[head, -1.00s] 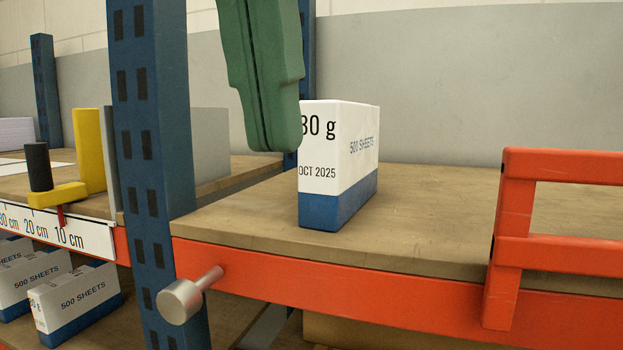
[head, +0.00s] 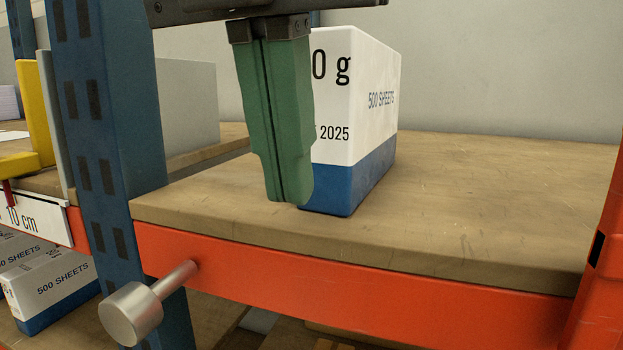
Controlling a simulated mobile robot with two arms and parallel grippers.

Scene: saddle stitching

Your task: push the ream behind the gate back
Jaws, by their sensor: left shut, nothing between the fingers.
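The ream (head: 352,150) is a white and blue pack marked "500 SHEETS". It stands upright on the wooden shelf, left of the middle. My left gripper (head: 289,203) is green, points down and is shut with nothing between its fingers. It is in front of the ream's left part and hides part of the printed face; I cannot tell whether it touches. The orange-red gate (head: 598,270) shows only as a post at the right edge. My right gripper is not in view.
A blue upright (head: 95,140) stands left of the shelf. A metal knob (head: 132,314) sticks out from the orange beam (head: 350,285). More reams (head: 50,285) lie on the lower shelf at left. The wooden shelf (head: 480,200) is bare to the right of the ream.

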